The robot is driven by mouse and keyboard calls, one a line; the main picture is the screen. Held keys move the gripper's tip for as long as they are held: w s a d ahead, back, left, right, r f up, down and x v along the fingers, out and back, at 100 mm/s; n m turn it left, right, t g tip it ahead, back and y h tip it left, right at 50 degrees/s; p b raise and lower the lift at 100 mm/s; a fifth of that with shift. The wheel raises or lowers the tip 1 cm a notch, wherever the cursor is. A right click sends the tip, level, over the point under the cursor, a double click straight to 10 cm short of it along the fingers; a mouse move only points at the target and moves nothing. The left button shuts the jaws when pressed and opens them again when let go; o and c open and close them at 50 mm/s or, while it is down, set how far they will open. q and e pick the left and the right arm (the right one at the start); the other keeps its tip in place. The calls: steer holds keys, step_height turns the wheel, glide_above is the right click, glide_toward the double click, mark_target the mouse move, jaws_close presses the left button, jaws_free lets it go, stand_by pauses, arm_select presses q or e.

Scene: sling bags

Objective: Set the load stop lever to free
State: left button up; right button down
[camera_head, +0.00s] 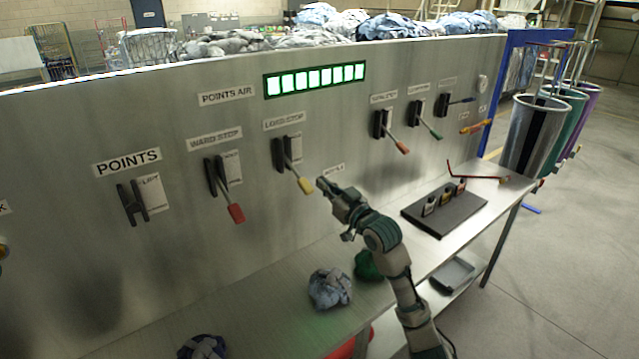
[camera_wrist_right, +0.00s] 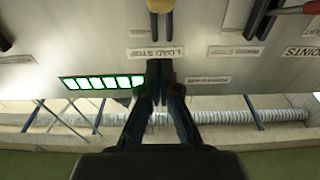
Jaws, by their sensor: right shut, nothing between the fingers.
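The load stop lever (camera_head: 304,184) has a yellow grip and angles down and outward from its black slotted bracket (camera_head: 279,155) under the "LOAD STOP" label (camera_head: 284,120). In the right wrist view the yellow lever (camera_wrist_right: 160,6) shows at the top edge, partly cut off. My right gripper (camera_head: 323,183) is shut and empty, just to the right of the yellow grip in the head view. I cannot tell whether it touches the lever. In the right wrist view my right gripper (camera_wrist_right: 160,75) has its fingers together, below the label. My left gripper is not in view.
The red ward stop lever (camera_head: 235,212) hangs to the left; orange (camera_head: 403,147) and green (camera_head: 435,133) levers are to the right. Crumpled cloth (camera_head: 330,288) and a dark tray (camera_head: 444,210) lie on the shelf below. Bins (camera_head: 534,135) stand at far right.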

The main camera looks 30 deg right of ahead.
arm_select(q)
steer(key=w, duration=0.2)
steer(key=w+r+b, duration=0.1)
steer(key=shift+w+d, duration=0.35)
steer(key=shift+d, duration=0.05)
arm_select(e)
steer(key=s+f, duration=0.1)
steer(key=s, duration=0.6)
steer(key=shift+d+f, duration=0.35)
